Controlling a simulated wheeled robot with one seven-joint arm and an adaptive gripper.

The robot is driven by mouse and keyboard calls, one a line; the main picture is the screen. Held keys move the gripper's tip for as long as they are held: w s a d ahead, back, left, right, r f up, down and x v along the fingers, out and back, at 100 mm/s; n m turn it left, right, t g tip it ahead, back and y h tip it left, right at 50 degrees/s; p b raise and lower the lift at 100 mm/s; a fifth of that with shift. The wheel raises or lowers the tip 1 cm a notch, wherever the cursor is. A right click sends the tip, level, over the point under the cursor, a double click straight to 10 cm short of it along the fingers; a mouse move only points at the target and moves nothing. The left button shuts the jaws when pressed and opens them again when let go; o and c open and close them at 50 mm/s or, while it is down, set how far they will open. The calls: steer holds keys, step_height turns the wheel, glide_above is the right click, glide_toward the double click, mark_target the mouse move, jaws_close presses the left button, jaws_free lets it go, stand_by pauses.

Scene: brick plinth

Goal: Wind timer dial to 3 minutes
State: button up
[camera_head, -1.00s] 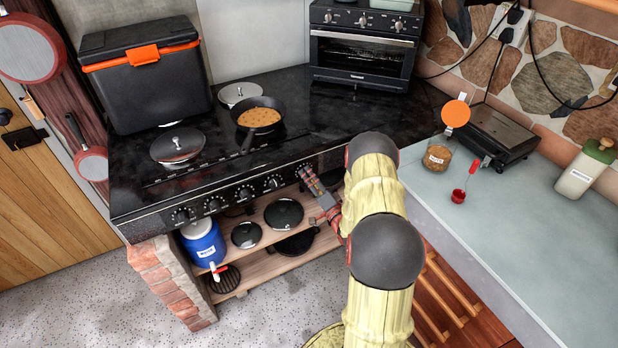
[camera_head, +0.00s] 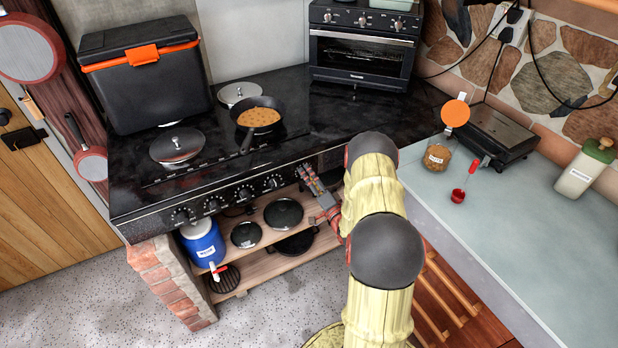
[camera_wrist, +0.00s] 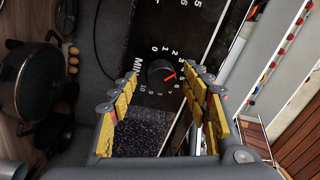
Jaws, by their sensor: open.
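The timer dial (camera_wrist: 161,72) is a round dark knob with a red pointer mark, on a black panel printed with minute numbers and "MIN". In the wrist view the red mark faces right and slightly down, toward the side of the 5 and 6, not toward the 3; the exact reading is too small to tell. My gripper (camera_wrist: 163,76) is open, its yellow-padded fingers on either side of the dial with gaps showing. Contact with the dial cannot be seen. In the head view my gripper (camera_head: 312,182) is at the right part of the stove front, and the dial cannot be made out there.
Several other knobs (camera_head: 213,205) line the stove front (camera_head: 160,222). Below are a shelf (camera_head: 262,268) with pans and a blue jug (camera_head: 203,243). A skillet (camera_head: 259,115) stands on the black top. A grey counter (camera_head: 500,230) lies right of my arm.

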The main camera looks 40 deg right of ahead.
steer(key=v, duration=1.2)
stand_by(0.5)
